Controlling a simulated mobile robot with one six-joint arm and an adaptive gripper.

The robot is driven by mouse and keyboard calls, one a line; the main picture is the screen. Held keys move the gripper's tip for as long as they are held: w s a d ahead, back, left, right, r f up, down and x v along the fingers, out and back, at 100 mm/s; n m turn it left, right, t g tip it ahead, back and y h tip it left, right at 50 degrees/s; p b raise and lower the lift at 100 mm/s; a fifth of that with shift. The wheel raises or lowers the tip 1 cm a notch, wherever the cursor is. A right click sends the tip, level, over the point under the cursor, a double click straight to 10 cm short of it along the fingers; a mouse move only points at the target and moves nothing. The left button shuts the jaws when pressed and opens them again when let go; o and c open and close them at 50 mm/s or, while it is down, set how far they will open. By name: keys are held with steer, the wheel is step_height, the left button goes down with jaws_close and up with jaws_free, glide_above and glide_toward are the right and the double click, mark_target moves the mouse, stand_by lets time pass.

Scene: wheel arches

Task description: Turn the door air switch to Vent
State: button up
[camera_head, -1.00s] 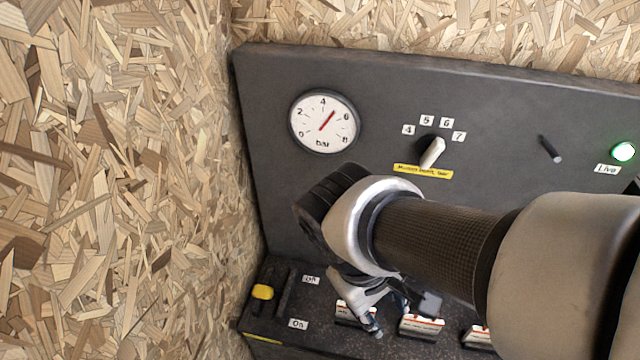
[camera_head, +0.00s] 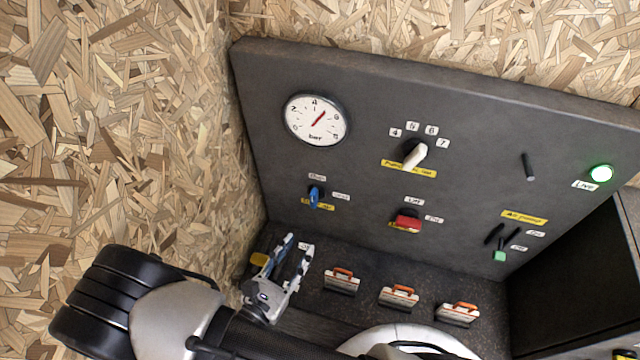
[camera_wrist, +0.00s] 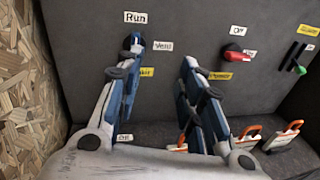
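The door air switch (camera_head: 314,195) is a small blue handle on the dark panel, below the gauge. It stands roughly upright, toward the label Run above it; the Vent label (camera_head: 341,196) is to its right. In the wrist view the blue handle (camera_wrist: 135,42) shows just beyond the left fingertip, with Run above and Vent (camera_wrist: 163,46) to the right. My gripper (camera_head: 297,243) is open and empty, its fingers pointing toward the panel below the switch. It also shows in the wrist view (camera_wrist: 158,66), where the left finger partly covers the yellow label under the switch.
A red switch (camera_head: 407,222) is right of the blue one, a white selector (camera_head: 415,156) above, and a green-tipped lever (camera_head: 499,255) farther right. Several orange-handled blocks (camera_head: 342,281) stand on the ledge. A chipboard wall (camera_head: 120,150) is close left.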

step_height(320, 180, down, 2)
steer(key=a+n+t+y, duration=0.2)
steer(key=n, duration=0.1)
glide_toward(312, 202)
steer(key=shift+y, duration=0.4)
steer(key=x, duration=0.9)
steer(key=shift+w+d+r+p, duration=0.2)
steer(key=shift+d+r+p, duration=0.1)
steer(key=shift+p, duration=0.1)
jaws_close()
